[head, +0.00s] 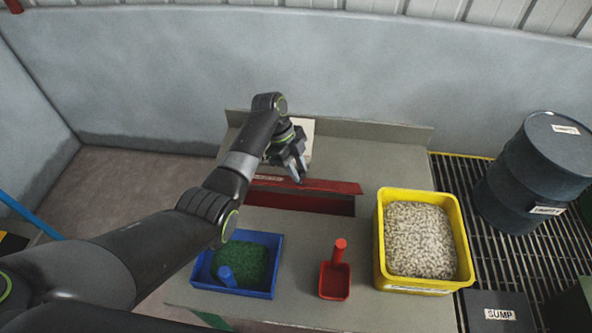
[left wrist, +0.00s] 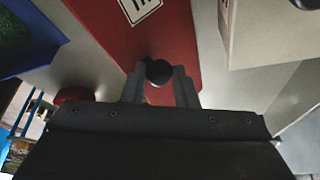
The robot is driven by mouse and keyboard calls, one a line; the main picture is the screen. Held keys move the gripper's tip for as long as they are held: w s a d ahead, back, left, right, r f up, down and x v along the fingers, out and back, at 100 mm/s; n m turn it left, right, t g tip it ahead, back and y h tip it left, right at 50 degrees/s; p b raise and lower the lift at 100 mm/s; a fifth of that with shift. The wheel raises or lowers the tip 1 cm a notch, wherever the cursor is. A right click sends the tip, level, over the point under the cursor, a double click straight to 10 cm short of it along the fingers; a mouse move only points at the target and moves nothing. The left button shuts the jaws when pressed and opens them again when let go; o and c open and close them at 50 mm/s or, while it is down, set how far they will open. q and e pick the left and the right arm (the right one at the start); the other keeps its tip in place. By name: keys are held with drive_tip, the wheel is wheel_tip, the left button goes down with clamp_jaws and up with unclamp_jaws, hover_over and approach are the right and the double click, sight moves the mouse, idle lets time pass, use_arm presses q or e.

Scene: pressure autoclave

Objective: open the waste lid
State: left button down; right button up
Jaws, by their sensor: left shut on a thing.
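The red waste lid (head: 335,186) lies across the grey bench, partly hidden by my left arm. A dark red opening (head: 305,202) shows along its near side, so the lid looks raised or tilted there. My left gripper (head: 298,176) is over the lid. In the left wrist view the red lid (left wrist: 120,35) carries a white label, and my left gripper (left wrist: 158,80) is shut on a round black knob (left wrist: 158,71) on the lid. My right gripper does not show.
A blue tray (head: 277,240) of green granules and a red scoop (head: 335,284) sit in front of the opening. A yellow bin (head: 467,250) of pale pellets stands at right. A white box (head: 307,128) is behind my gripper. A dark drum (head: 530,175) stands on the grating.

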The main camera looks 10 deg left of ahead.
use_arm(q)
drive_tip(key=shift+s+f, duration=0.15)
drive_tip(key=shift+f, duration=0.25)
drive_tip(key=c, duration=1.4)
unclamp_jaws()
drive_tip(key=shift+c, duration=0.2)
drive_tip(key=shift+o, duration=1.4)
drive_tip(key=shift+w+d+f, duration=0.1)
drive_tip(key=shift+w+f, duration=0.05)
drive_tip(key=shift+w, duration=0.35)
drive_tip(key=shift+r, duration=0.25)
